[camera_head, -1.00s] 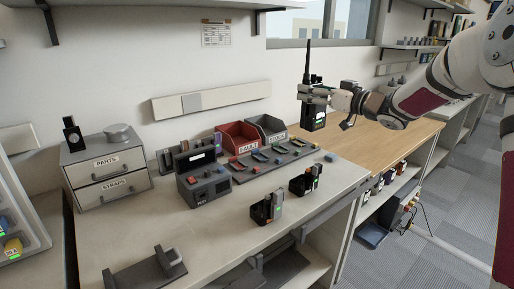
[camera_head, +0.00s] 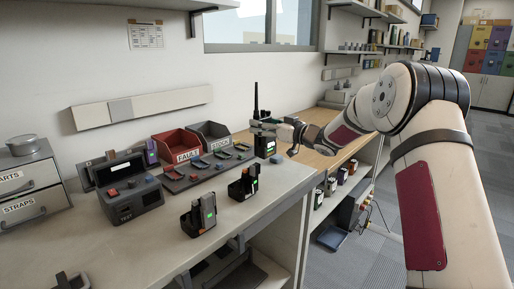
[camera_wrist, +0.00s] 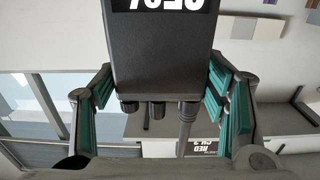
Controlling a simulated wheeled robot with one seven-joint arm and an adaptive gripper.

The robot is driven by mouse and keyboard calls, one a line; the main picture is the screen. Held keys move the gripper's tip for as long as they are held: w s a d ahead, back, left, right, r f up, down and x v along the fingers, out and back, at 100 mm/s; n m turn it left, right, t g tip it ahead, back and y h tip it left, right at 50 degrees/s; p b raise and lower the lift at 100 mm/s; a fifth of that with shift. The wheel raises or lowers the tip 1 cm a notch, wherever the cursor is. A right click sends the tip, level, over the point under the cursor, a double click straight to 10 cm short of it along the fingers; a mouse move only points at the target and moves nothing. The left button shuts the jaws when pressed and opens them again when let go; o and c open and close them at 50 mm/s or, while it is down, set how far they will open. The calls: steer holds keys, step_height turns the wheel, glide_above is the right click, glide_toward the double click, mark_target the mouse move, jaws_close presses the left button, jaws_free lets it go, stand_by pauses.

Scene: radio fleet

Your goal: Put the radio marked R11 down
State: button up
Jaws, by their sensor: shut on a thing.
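My gripper (camera_head: 268,126) is shut on a black radio (camera_head: 265,145), which is upright with its long antenna pointing up. A small light label shows on its lower front, too small to read. The radio is at the right end of the pale counter, near the wooden bench; I cannot tell whether its base touches anything. In the wrist view the radio's dark body (camera_wrist: 157,58) fills the space between the green-padded fingers (camera_wrist: 162,82). Its knobs and antenna base show, and its label is upside down and cut off. I cannot read R11 on it.
The wooden bench (camera_head: 318,125) looks mostly clear.

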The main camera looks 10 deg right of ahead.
mark_target(270, 144)
steer(key=shift+f+b, duration=0.75)
steer(key=shift+f, duration=2.35)
steer(key=shift+f, duration=0.2)
steer(key=o, duration=1.5)
